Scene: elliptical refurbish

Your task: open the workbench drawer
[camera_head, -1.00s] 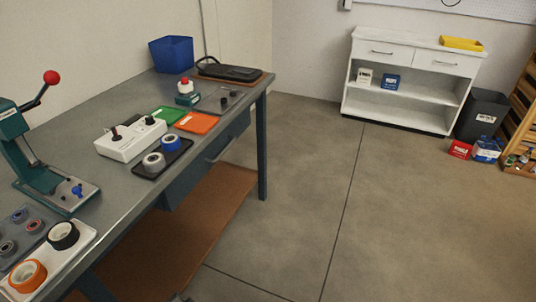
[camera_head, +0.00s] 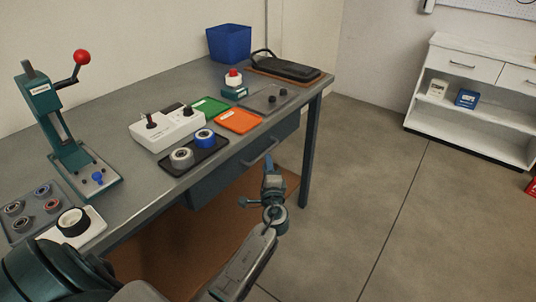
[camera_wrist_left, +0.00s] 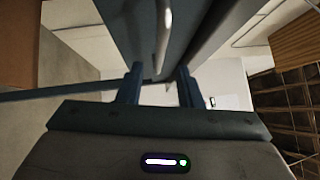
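The workbench (camera_head: 142,165) has a dark blue-grey drawer (camera_head: 218,180) under its top, and its front looks flush with the bench. The drawer's bar handle (camera_head: 262,153) is on that front. My left gripper (camera_head: 268,165) is just in front of the handle, below the bench edge. In the left wrist view the two fingers of my left gripper (camera_wrist_left: 158,76) are apart, and the pale handle bar (camera_wrist_left: 162,35) lies ahead, lined up with the gap between them. I cannot tell whether they touch it. My right gripper is not in view.
On the bench are a green press (camera_head: 65,150), a white control box (camera_head: 166,127), a black tray (camera_head: 195,158) with rings and a blue bin (camera_head: 229,44). A bench leg (camera_head: 311,150) stands right of the gripper. The floor (camera_head: 390,215) to the right is clear.

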